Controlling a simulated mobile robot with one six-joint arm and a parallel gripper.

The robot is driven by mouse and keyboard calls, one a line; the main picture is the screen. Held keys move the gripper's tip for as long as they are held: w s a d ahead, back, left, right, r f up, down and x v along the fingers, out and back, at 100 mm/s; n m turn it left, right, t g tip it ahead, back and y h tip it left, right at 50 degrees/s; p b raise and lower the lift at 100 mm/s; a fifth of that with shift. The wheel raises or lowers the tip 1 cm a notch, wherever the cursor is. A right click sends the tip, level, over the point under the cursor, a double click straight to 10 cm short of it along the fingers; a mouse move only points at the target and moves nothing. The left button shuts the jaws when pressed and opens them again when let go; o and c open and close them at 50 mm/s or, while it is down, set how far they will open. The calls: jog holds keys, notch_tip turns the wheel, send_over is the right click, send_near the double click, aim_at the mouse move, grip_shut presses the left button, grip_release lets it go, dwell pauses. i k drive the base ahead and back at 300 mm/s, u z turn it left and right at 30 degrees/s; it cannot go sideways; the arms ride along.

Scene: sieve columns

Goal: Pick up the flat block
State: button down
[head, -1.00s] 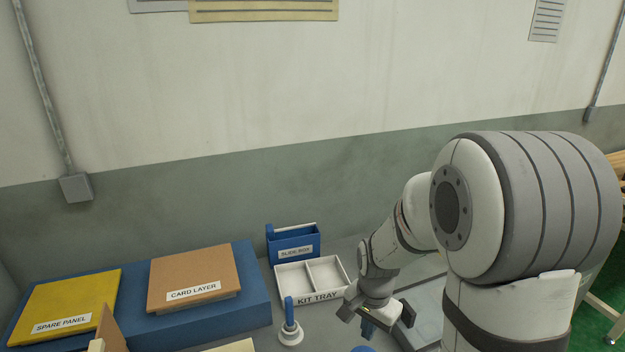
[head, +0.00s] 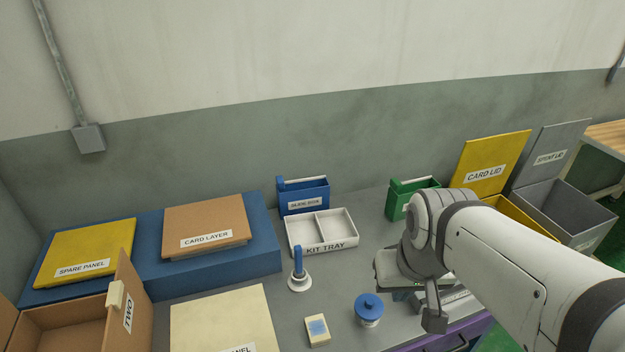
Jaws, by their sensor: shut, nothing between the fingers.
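A small cream block (head: 317,331) with a blue patch on top lies on the grey bench near the bottom of the head view. It is the only small flat block I can make out, and its top carries no readable label. My gripper (head: 434,319) hangs over the right part of the bench, to the right of the block and clear of it. It is shut and empty, and is partly hidden by my wrist and arm.
A blue-lidded jar (head: 368,306) stands between block and gripper. A blue-handled tool (head: 299,276) stands behind the block, with the kit tray (head: 322,249) further back. A cream panel (head: 220,312) and an open cardboard box (head: 70,326) lie left. Open bins (head: 579,218) stand right.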

aim_at(318, 331)
jog(key=u, duration=2.85)
jog(key=k, duration=1.55)
jog(key=z, duration=1.05)
jog(key=i, duration=0.95)
